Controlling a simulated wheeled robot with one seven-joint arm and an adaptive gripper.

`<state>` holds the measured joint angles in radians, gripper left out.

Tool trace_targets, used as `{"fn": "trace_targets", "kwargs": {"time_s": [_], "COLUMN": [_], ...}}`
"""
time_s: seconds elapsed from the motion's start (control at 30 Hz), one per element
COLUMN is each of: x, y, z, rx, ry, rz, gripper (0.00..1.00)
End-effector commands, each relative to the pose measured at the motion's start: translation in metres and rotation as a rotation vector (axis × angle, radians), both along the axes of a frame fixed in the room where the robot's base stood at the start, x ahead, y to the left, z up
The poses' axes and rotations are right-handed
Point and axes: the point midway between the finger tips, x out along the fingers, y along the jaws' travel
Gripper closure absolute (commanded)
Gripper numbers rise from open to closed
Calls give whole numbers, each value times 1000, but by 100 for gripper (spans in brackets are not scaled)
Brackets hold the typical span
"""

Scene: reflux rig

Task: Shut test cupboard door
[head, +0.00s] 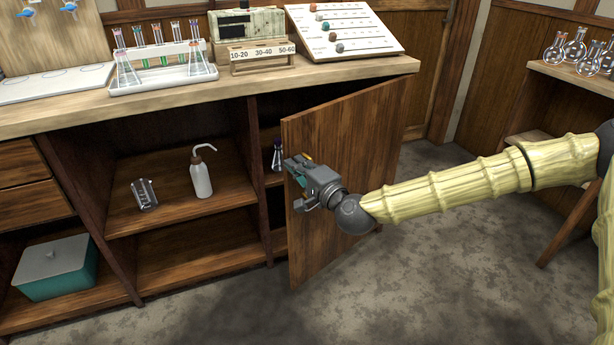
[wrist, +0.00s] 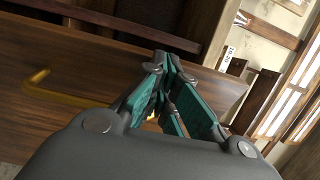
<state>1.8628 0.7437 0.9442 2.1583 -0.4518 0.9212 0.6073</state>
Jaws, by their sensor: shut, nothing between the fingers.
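The brown wooden cupboard door (head: 355,140) stands partly open at the right end of the bench. Its free edge is on the left, swung out from the cupboard front. My gripper (head: 292,168) is in front of the door near that free edge, at about mid height or a little above. In the wrist view its teal-padded fingers (wrist: 165,75) are shut together with nothing between them. A brass-yellow handle (wrist: 42,92) shows on the wood left of the fingers in that view. I cannot tell whether the fingers touch the door.
Open shelves left of the door hold a wash bottle (head: 201,177), a beaker (head: 145,194) and a flask (head: 277,156). A teal box (head: 55,270) is lower left. A tube rack (head: 165,75) stands on the bench. The floor (head: 420,280) before the door is clear.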

Motion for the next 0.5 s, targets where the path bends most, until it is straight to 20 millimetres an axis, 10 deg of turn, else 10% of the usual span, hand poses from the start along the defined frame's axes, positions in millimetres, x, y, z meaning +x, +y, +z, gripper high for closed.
{"fn": "trace_targets", "kwargs": {"time_s": [0.5], "x": [49], "y": [29], "z": [-1], "rx": [-1], "ry": [0], "rz": [1], "gripper": [100]}}
